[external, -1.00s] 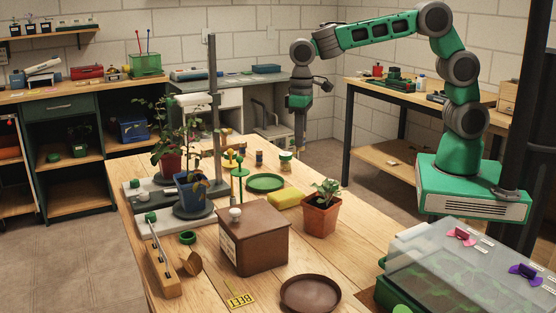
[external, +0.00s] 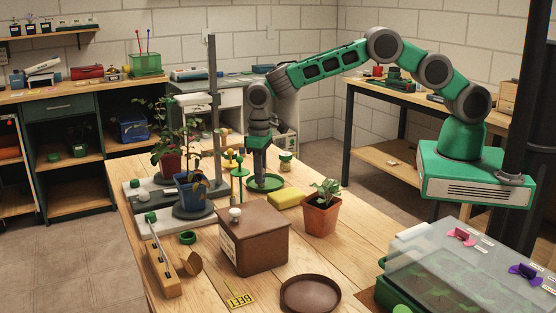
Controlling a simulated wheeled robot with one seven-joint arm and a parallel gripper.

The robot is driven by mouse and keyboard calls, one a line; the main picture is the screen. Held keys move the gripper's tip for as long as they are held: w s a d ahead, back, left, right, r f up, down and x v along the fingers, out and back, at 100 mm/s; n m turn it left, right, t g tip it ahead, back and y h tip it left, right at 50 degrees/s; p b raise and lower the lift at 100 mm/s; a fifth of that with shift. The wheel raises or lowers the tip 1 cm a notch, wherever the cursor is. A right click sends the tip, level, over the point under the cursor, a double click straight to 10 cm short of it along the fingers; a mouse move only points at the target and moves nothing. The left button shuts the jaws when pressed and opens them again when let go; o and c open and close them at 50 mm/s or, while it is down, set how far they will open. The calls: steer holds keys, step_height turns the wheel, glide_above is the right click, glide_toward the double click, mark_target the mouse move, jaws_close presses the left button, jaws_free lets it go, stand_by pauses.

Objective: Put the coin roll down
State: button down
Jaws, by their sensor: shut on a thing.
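My gripper (external: 258,178) points straight down over the green dish (external: 277,184) on the wooden table. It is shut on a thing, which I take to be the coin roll. The coin roll itself is too small and too covered by the fingers to make out. The fingertips reach down to about the dish in the picture, but I cannot tell whether they or the roll touch it.
A yellow sponge (external: 286,199), a potted seedling (external: 321,216) and a green-lidded jar (external: 285,162) stand to the right. A green stand (external: 240,183) is close on the left. A brown box (external: 254,242) is in front.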

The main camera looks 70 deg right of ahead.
steer(key=shift+f, duration=0.25)
steer(key=c, duration=1.3)
jaws_free()
steer(key=shift+r, duration=0.1)
steer(key=shift+o, duration=0.2)
